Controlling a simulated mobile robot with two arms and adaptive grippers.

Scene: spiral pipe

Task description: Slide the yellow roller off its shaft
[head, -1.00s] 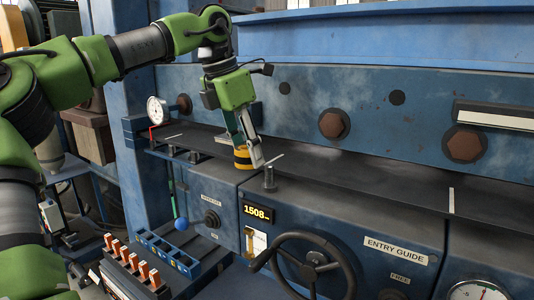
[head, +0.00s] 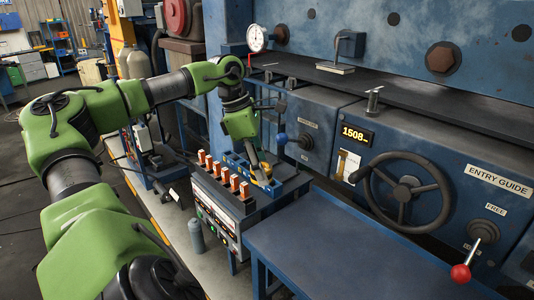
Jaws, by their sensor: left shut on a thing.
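The yellow roller (head: 269,184) is a small yellow-and-dark ring. It shows low between the fingers of my left gripper (head: 262,177), which is shut on it. They are at the blue tray (head: 237,166) on the control cabinet, well left of and below the dark ledge. I cannot tell whether the roller touches the tray. A short upright metal shaft (head: 374,101) with a flat crosspiece on top stands at the ledge's front edge, with no roller seen on it. My right gripper is out of view.
Several orange-topped blocks (head: 222,176) stand in a row left of the tray. A dial gauge (head: 257,39) sits at the ledge's left end. A black handwheel (head: 405,188) and a red-knobbed lever (head: 461,273) stick out at the right. The blue bench top (head: 325,245) is clear.

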